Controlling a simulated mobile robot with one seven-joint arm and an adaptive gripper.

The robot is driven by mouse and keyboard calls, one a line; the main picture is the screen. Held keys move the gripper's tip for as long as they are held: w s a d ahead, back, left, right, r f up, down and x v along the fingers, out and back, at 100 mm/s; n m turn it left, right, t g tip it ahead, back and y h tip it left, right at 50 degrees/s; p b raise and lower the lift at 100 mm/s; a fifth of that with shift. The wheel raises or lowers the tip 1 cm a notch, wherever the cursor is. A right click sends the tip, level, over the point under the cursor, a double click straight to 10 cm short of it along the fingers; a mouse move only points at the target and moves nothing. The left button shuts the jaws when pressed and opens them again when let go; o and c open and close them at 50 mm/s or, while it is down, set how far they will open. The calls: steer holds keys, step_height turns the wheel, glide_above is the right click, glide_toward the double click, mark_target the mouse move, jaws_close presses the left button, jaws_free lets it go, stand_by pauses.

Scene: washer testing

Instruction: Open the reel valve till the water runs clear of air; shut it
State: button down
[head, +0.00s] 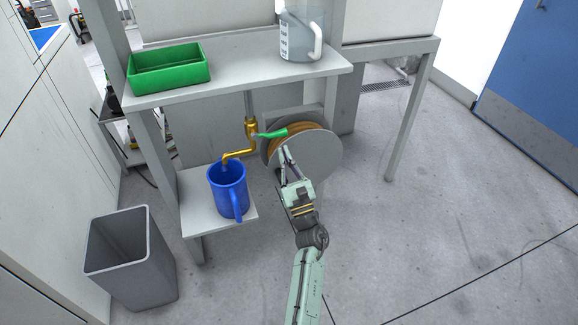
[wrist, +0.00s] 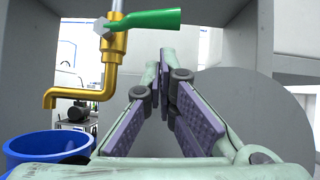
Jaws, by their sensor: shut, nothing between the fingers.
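The brass valve (head: 251,130) hangs on a pipe below the shelf, with its bent spout over the blue jug (head: 230,190). Its green lever (head: 271,133) points sideways to the right, toward the reel (head: 318,155). In the wrist view the green lever (wrist: 145,19) lies above and left of my fingers, apart from them, and the brass spout (wrist: 80,95) ends above the blue jug (wrist: 45,148). No water shows at the spout. My gripper (head: 284,152) is in front of the reel, just below the lever, shut and empty; its fingertips (wrist: 165,55) come together in the wrist view.
The blue jug stands on a low shelf (head: 195,205). A green bin (head: 168,70) and a clear pitcher (head: 301,38) stand on the upper shelf (head: 235,72). A grey waste bin (head: 130,258) stands at lower left. The floor to the right is clear.

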mark_target(285, 130)
steer(key=shift+w+a+r+p, duration=0.15)
steer(key=shift+r+p, duration=0.15)
steer(key=shift+r, duration=0.65)
